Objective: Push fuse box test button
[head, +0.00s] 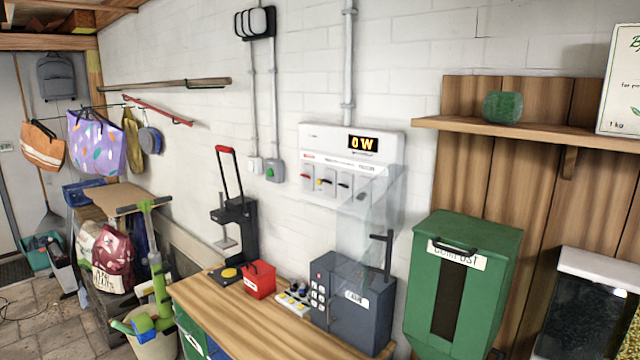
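The white fuse box (312,140) is on the white brick wall, above the workbench. Its display (363,143) reads "0 W" in orange digits. Below the display is a row of small switches and marks, including a small yellow spot (320,184) at the left. I cannot tell which of these is the test button. A clear panel (372,225) sticks out in front of the right lower part of the box and hangs below it, and the switches there show through it. Neither of my grippers can be made out in the head view.
The wooden workbench (225,318) below holds a dark safe-like box (375,318), a red box (260,280), a small button panel (293,299) and a black lever press (237,225). A green compost bin (490,240) and wooden shelf (540,133) stand to the right.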

